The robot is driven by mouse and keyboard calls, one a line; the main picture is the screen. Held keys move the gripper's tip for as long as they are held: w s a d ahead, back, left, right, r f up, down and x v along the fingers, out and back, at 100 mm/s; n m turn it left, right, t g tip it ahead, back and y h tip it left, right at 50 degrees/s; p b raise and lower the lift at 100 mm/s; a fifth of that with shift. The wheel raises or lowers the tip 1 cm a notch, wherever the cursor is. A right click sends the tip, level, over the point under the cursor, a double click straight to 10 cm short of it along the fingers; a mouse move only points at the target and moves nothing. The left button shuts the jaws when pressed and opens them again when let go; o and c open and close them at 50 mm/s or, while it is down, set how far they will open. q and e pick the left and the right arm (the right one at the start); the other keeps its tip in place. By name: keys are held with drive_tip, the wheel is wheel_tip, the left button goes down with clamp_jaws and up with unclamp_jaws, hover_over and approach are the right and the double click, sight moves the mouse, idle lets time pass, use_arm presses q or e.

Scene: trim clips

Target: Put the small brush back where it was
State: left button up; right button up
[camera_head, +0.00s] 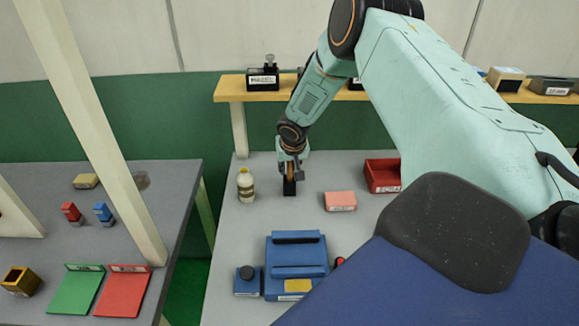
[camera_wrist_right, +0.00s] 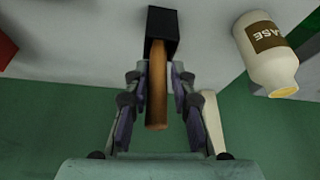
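The small brush shows as a brown wooden handle (camera_wrist_right: 157,95) in the right wrist view, rising from a black box-shaped piece (camera_wrist_right: 163,32). The black piece (camera_head: 289,188) stands on the grey table in the head view. Whether it is a holder or the brush's own head I cannot tell; no bristles show. My right gripper (camera_head: 290,170) is over it, pointing down. In the wrist view the right gripper's fingers (camera_wrist_right: 159,80) are on both sides of the handle, with narrow gaps visible. My left gripper is not in view.
A cream bottle (camera_head: 245,185) stands close to the left of the right gripper. A pink block (camera_head: 340,201) and red bin (camera_head: 383,176) lie to the right, a blue case (camera_head: 296,262) in front. A wooden shelf (camera_head: 235,89) runs behind. A second table (camera_head: 150,210) is left.

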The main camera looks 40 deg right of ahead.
drive_tip(key=shift+o, duration=1.1)
drive_tip(key=shift+s+a+r, duration=0.1)
drive_tip(key=shift+s+r, duration=0.15)
drive_tip(key=shift+r, duration=0.45)
drive_tip(key=v, duration=1.1)
drive_tip(key=shift+w, duration=0.1)
drive_tip(key=shift+a+r, duration=0.1)
drive_tip(key=shift+r, duration=0.05)
